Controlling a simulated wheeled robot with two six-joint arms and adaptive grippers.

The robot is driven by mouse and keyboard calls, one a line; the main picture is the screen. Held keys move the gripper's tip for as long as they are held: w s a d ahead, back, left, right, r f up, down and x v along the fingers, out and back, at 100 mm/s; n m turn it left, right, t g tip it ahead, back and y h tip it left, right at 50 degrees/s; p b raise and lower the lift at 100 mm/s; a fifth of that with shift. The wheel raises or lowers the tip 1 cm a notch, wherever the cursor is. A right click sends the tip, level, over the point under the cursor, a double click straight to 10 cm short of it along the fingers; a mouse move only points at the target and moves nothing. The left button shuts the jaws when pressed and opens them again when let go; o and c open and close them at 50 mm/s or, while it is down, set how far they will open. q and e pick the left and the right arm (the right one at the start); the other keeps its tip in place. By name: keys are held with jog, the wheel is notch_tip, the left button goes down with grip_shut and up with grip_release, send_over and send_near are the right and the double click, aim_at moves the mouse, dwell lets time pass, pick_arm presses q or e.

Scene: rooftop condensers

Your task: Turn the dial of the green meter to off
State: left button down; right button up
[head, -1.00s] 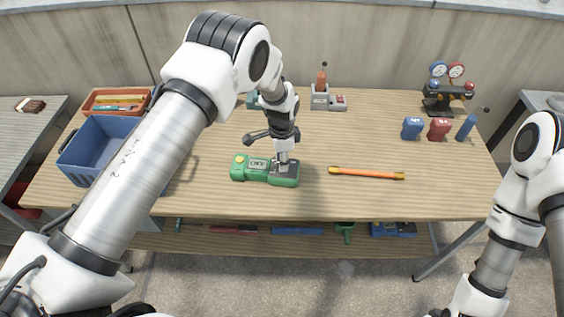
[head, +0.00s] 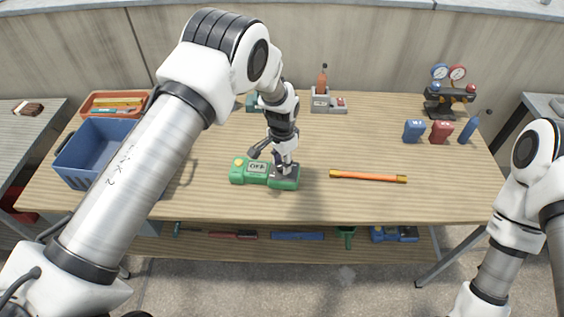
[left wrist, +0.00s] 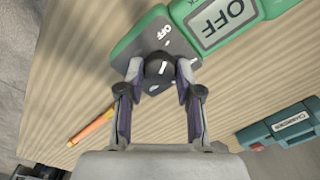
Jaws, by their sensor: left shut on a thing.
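The green meter (head: 251,171) lies on the wooden workbench near its front edge. Its display (head: 257,167) reads OFF, and the display also shows in the left wrist view (left wrist: 222,18). The dark round dial (left wrist: 159,67) with a white mark sits on the meter's dark face, close to a printed OFF label (left wrist: 163,32). My left gripper (head: 284,169) is over the dial end of the meter. In the left wrist view its fingers (left wrist: 160,78) are closed on both sides of the dial. My right gripper is out of view.
An orange rod (head: 368,177) lies right of the meter. A blue bin (head: 90,170) and an orange tray (head: 113,103) stand at the left. Blue and red units (head: 440,131) and a gauge manifold (head: 449,98) stand at the right.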

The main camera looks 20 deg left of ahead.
pick_arm(q)
jog(key=shift+s+f, duration=0.1)
jog(key=shift+f, duration=0.1)
jog(key=c, duration=0.9)
grip_release()
jog(key=shift+o, duration=0.7)
jog(key=shift+r, duration=0.1)
notch_tip(320, 180, up, 12)
jog(key=shift+w, duration=0.2)
